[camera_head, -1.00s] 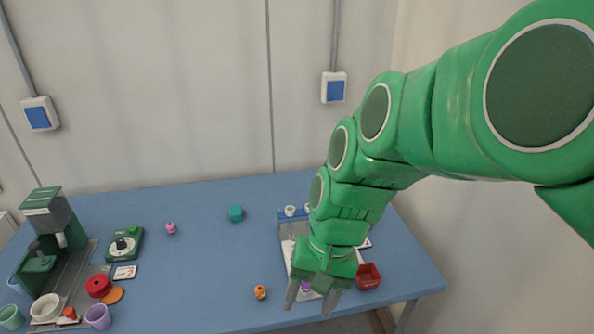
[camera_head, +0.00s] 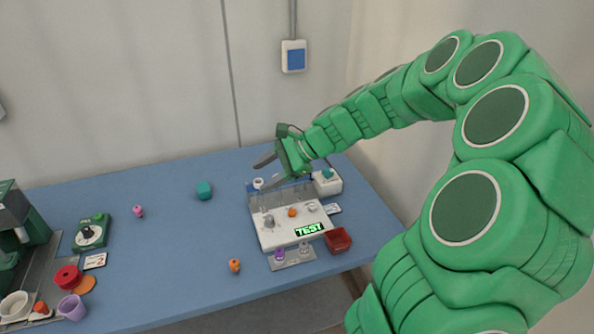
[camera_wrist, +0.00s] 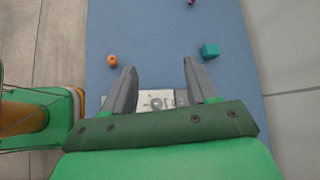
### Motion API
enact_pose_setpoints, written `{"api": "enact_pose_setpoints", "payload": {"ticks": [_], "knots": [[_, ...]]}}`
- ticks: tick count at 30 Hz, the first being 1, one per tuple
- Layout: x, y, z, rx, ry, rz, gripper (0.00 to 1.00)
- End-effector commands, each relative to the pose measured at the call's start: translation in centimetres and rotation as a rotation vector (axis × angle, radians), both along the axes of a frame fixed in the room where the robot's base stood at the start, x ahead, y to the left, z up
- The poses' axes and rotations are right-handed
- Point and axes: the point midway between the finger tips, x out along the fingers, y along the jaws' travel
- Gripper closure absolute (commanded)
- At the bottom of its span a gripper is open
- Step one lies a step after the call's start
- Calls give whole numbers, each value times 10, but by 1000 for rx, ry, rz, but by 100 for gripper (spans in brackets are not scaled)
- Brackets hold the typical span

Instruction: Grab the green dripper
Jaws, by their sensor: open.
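A small green piece (camera_head: 327,173) sits on a white box (camera_head: 328,186) at the back right of the table; it is too small to tell whether it is the green dripper. My gripper (camera_head: 265,172) is open and empty above the back of the white test station (camera_head: 262,236), left of that piece. In the wrist view my open gripper (camera_wrist: 160,68) has nothing between its fingers, and part of the station (camera_wrist: 157,100) shows below them. A teal cube (camera_head: 204,190) lies left of the station; it also shows in the wrist view (camera_wrist: 209,50).
On the blue table (camera_head: 170,240) stand an orange piece (camera_head: 234,265), a pink piece (camera_head: 138,211) and a red tray (camera_head: 338,240). A purple piece (camera_head: 280,254) stands at the station's front. A green dial device (camera_head: 91,233) and cups crowd the left. The table's middle is clear.

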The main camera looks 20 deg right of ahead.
Motion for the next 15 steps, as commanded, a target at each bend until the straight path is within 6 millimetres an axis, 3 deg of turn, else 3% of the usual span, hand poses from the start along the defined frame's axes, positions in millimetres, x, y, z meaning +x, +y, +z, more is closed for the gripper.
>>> {"api": "enact_pose_setpoints", "payload": {"ticks": [6, 15], "knots": [[51, -56, -24, 146, 97, -252, 42], [98, -150, -69, 334, 228, -591, 42]]}}
